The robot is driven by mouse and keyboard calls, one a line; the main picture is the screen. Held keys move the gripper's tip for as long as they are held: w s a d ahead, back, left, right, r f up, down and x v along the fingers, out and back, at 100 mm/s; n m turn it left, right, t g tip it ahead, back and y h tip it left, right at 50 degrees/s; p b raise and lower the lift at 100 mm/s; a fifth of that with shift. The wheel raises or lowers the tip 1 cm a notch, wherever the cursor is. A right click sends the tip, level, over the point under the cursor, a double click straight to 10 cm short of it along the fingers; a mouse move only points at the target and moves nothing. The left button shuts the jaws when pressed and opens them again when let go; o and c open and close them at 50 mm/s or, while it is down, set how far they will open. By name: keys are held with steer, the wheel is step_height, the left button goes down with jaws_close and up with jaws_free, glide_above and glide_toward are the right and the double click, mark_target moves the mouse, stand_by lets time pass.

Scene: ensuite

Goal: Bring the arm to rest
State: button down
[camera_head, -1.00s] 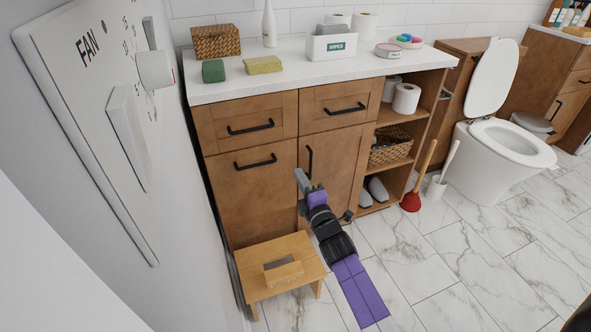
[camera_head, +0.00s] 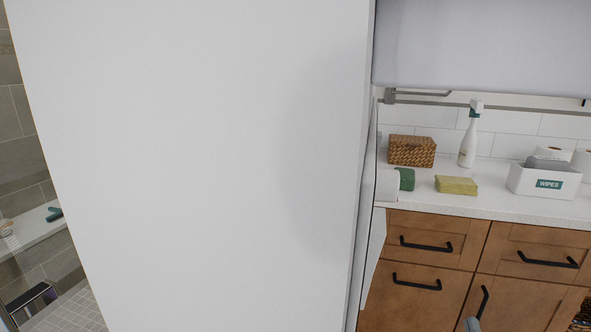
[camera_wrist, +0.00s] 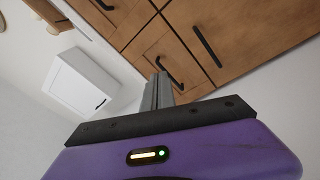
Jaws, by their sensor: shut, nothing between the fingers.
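My gripper (camera_wrist: 160,78) is shut and empty in the wrist view, its grey fingers together beyond the purple wrist housing. It points toward the wooden vanity fronts (camera_wrist: 215,85). It appears clear of them, though the exact gap cannot be told. In the head view only the tip of my gripper (camera_head: 472,324) shows at the bottom edge, in front of a lower vanity door. The rest of my arm is out of that view.
A white wall (camera_head: 190,160) fills much of the head view. Right of it is the wooden vanity (camera_head: 430,240) with a white counter (camera_head: 470,198), holding a woven basket (camera_head: 411,150), spray bottle (camera_head: 469,140), sponges (camera_head: 456,185) and wipes box (camera_head: 545,182). A tiled shower area (camera_head: 25,150) shows left.

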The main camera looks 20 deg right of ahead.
steer(key=s+a+r+m+g+y, duration=0.2)
steer(key=s+a+m+y, duration=0.65)
steer(key=s+a, duration=2.15)
step_height(320, 180, up, 16)
steer(key=w+n+y+p, duration=0.1)
steer(key=n+y+p, duration=0.1)
steer(key=p, duration=1.4)
steer(key=shift+a+n, duration=0.35)
